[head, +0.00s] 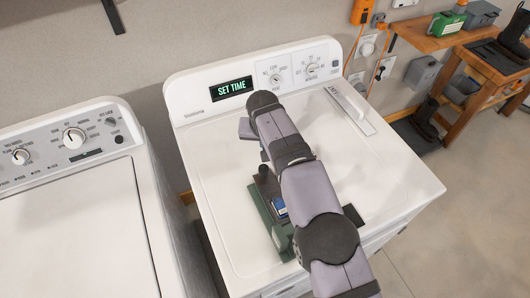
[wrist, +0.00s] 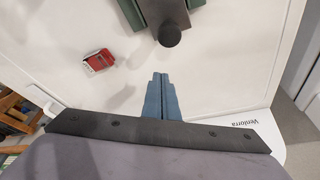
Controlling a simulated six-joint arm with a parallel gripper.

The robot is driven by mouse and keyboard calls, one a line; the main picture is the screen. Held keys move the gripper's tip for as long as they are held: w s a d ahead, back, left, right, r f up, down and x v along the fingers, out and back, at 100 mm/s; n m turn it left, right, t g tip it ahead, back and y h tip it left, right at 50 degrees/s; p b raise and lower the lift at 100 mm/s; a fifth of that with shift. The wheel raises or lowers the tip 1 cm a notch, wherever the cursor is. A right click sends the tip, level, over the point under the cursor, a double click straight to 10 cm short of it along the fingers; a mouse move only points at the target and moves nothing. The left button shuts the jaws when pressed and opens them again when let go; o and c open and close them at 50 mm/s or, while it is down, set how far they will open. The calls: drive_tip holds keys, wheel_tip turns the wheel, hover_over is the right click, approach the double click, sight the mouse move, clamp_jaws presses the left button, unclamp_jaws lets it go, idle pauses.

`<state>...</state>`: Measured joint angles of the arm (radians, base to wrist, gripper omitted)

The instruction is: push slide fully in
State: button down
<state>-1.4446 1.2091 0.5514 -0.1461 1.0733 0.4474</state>
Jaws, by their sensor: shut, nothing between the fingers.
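A green fixture (head: 258,203) sits on top of the white dryer, partly hidden by my arm in the head view. Its green side rails (wrist: 133,12) show at the top edge of the wrist view. Between them lies a dark grey slide plate (wrist: 160,8) with a round black knob (wrist: 169,35) at its near end. The slide sticks out from the rails. My gripper (wrist: 160,76) is shut, with blue fingers together and nothing held. In the wrist view the fingertips are below the knob, with a visible gap. In the head view my arm hides the fingers.
A small red object (wrist: 98,61) lies on the dryer top left of the knob in the wrist view. The dryer's control panel (head: 250,80) stands behind, with a white handled object (head: 349,103) at the right. A washer (head: 70,200) is at left.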

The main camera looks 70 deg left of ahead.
drive_tip(key=shift+f, duration=0.35)
drive_tip(key=shift+s+d+r+p, duration=0.1)
drive_tip(key=shift+s+d+p, duration=0.3)
drive_tip(key=shift+d, duration=0.2)
drive_tip(key=shift+s+d+p, duration=0.25)
drive_tip(key=shift+d+p, duration=0.15)
drive_tip(key=shift+d, duration=0.15)
drive_tip(key=shift+s+d, duration=0.25)
drive_tip(key=shift+d, duration=0.2)
drive_tip(key=shift+d, duration=0.1)
drive_tip(key=b, duration=0.4)
hover_over(279, 195)
drive_tip(key=shift+f, duration=0.3)
drive_tip(key=shift+p, duration=0.35)
